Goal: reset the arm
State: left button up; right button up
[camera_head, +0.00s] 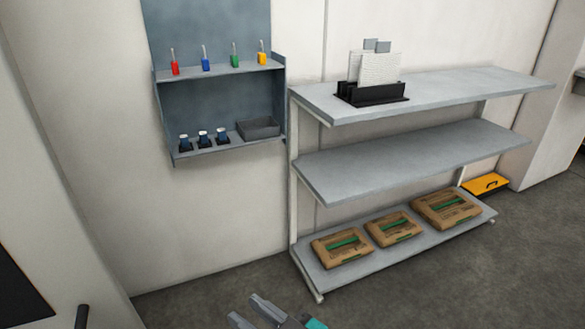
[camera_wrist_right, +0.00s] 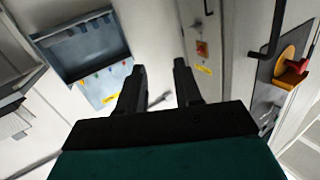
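My right gripper (camera_head: 250,310) shows at the bottom edge of the head view, with two grey fingers and a bit of teal body. In the right wrist view its two dark fingers (camera_wrist_right: 160,68) stand apart with nothing between them. The gripper is in the air, away from the shelves. My left gripper is in neither view.
A grey shelf rack (camera_head: 410,155) holds a black document holder (camera_head: 372,95) and several brown packages (camera_head: 342,247). A wall cabinet (camera_head: 210,40) bears coloured tags and a tray (camera_head: 258,128). A yellow case (camera_head: 485,185) lies beside the rack. The wrist view shows a red-yellow switch (camera_wrist_right: 290,65).

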jog(key=s+d+f+m+h, duration=0.2)
jog(key=d+f+h, duration=0.3)
jog(key=d+f, duration=0.3)
jog(key=s+d+f+m+h, duration=0.3)
jog(key=d+f+h, duration=0.3)
jog(key=d, duration=0.9)
notch_tip(320, 180, down, 3)
jog(key=shift+d+f+m, duration=0.1)
jog(key=shift+d+m, duration=0.3)
jog(key=shift+m, duration=0.3)
